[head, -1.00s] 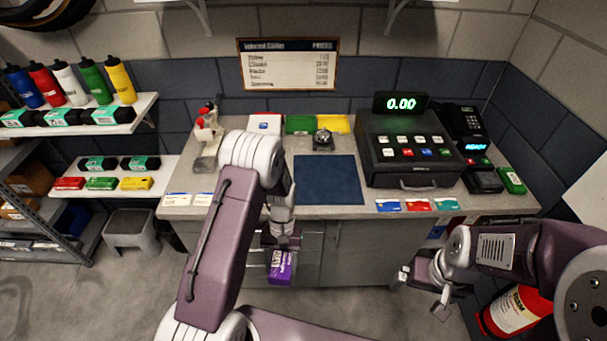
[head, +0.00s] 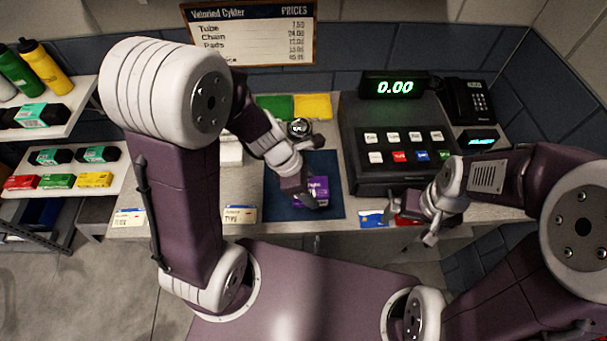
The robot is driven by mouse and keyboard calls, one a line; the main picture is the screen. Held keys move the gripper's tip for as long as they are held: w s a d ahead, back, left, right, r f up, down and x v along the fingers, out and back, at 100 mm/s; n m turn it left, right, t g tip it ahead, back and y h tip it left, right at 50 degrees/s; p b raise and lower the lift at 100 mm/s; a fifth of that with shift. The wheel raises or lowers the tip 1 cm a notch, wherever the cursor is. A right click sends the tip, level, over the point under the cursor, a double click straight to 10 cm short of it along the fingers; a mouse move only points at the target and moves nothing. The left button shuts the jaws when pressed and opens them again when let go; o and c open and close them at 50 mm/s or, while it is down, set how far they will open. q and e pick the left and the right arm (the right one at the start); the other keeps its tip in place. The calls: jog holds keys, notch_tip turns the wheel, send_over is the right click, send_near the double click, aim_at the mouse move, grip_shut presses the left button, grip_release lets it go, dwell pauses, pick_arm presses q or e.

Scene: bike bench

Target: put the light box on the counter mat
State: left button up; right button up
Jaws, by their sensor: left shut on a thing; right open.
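The light box is a small purple box (head: 318,189) with white lettering, over the middle of the dark blue counter mat (head: 331,170). My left gripper (head: 308,196) is shut on the box from its left side and points down at the mat. I cannot tell whether the box touches the mat or hangs just above it. My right gripper (head: 418,222) is open and empty, in front of the counter's edge near the cards.
The cash register (head: 395,150) stands right of the mat. A bell (head: 299,128) is behind the mat, with green and yellow packs (head: 312,106) beyond. Cards lie along the front edge, including a blue one (head: 372,218). Shelves (head: 62,118) stand at left.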

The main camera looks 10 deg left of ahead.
pick_arm(q)
jog(key=w+a+f, duration=0.1)
jog(key=w+f, duration=0.1)
jog(key=w, duration=0.1)
jog(key=w+a+f, duration=0.2)
jog(key=w, duration=0.1)
jog(key=w+a+f, duration=0.1)
jog(key=w+f, duration=0.1)
jog(key=w, duration=0.2)
jog(key=shift+a+f+p, duration=0.15)
jog(key=shift+a+p, duration=0.05)
jog(key=shift+p, duration=0.2)
jog(key=shift+a+f, duration=0.1)
jog(key=shift+a, duration=0.05)
jog(key=shift+s, duration=0.15)
notch_tip(320, 180, down, 4)
jog(key=shift+r+b, duration=0.1)
jog(key=shift+b, duration=0.35)
jog(key=shift+f, duration=0.2)
jog(key=o, duration=1.5)
jog(key=shift+c, duration=0.2)
pick_arm(e)
jog(key=shift+w+f, duration=0.3)
jog(key=shift+f, duration=0.15)
